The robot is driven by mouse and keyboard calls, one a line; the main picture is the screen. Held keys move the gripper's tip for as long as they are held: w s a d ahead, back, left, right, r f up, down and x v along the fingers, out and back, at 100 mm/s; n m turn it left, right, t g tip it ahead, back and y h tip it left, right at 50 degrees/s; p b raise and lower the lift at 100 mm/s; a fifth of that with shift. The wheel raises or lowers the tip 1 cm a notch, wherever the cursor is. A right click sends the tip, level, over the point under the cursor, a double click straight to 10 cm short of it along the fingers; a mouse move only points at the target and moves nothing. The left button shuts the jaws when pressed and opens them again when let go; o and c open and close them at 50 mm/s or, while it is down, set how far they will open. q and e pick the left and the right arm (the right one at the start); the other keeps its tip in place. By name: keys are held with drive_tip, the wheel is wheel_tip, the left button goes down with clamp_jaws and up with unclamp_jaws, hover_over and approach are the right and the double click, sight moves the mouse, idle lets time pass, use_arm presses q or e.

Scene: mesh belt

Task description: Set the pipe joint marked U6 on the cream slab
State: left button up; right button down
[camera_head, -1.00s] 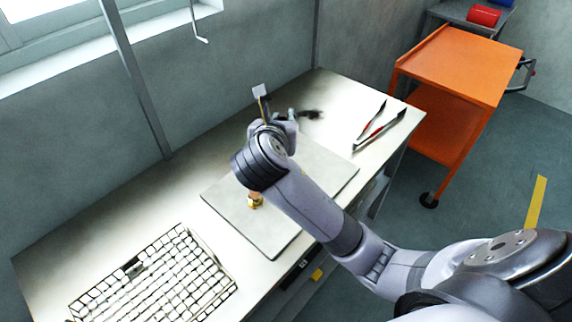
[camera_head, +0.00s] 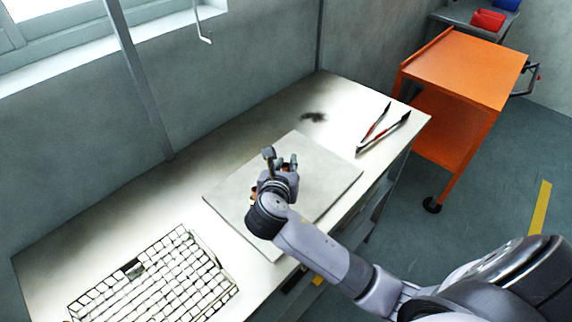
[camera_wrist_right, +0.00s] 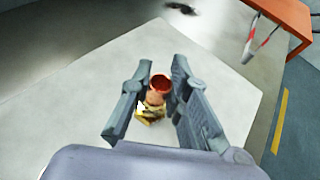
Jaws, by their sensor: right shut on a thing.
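The pipe joint (camera_wrist_right: 158,88) has a copper-coloured tube end and a brass-coloured body, and stands between my right fingers in the right wrist view. I cannot read any mark on it. My right gripper (camera_head: 279,168) is shut on it over the cream slab. In the right wrist view the gripper (camera_wrist_right: 160,75) has a finger on each side of the joint. The slab (camera_head: 325,172) is a flat, pale plate on the bench. My arm hides part of it and most of the joint in the head view. I cannot tell whether the joint touches the slab. My left gripper is out of view.
Red-handled tongs (camera_head: 385,130) lie beyond the slab, near the right edge. An orange cart (camera_head: 465,68) stands at the right.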

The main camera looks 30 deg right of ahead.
drive_tip(key=c, duration=1.5)
unclamp_jaws()
drive_tip(key=shift+s+a+r, duration=0.1)
drive_tip(key=shift+s, duration=0.05)
drive_tip(key=v, duration=1.1)
drive_tip(key=shift+s+a+r, duration=0.15)
drive_tip(key=shift+s+a, duration=0.1)
